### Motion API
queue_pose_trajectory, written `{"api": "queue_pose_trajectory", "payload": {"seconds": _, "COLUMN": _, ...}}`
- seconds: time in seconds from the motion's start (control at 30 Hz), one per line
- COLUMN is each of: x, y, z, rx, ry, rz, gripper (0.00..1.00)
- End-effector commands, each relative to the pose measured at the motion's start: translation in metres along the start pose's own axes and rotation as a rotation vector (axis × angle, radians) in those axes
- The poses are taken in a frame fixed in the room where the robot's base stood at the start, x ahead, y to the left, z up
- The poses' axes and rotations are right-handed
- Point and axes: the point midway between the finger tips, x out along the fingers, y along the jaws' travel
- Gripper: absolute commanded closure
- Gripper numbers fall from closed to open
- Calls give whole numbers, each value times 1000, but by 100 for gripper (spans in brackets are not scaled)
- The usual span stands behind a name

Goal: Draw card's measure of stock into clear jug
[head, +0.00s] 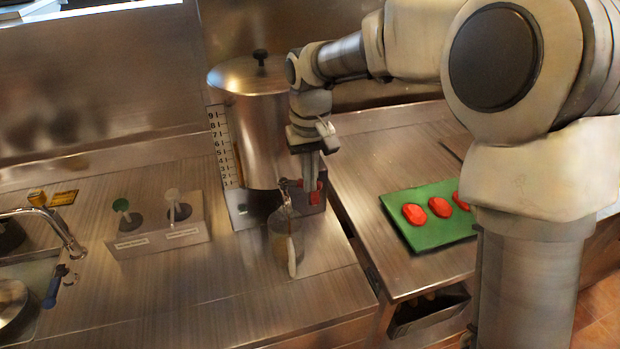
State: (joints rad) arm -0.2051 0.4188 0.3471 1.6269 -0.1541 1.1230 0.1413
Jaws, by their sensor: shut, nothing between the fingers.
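A tall steel urn (250,140) with a black lid knob stands on the steel counter, with a numbered scale strip (225,146) at its left side. A tap (284,187) is low on its front. The clear jug (280,243) stands upright below the tap, its pale handle toward me. Its contents are too small to read, and I cannot tell whether liquid is flowing. My gripper (312,190) points down beside the tap at its right, fingers shut and empty. Red parts show around the fingertips; contact with the tap is unclear. No card with a readable measure shows.
A holder with two pumps (158,238), green and grey, stands left of the urn. A sink with a faucet (60,232) is at far left, with a small yellow item (63,198) behind. A green board (425,232) with red patties lies right.

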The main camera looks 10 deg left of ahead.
Motion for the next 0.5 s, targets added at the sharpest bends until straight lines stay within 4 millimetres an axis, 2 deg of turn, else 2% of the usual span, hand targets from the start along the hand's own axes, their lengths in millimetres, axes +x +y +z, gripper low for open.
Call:
{"api": "queue_pose_trajectory", "payload": {"seconds": 0.17, "x": 4, "y": 0, "z": 0, "rx": 0, "ry": 0, "rz": 0, "gripper": 100}}
{"api": "queue_pose_trajectory", "payload": {"seconds": 0.5, "x": 30, "y": 0, "z": 0, "rx": 0, "ry": 0, "rz": 0, "gripper": 100}}
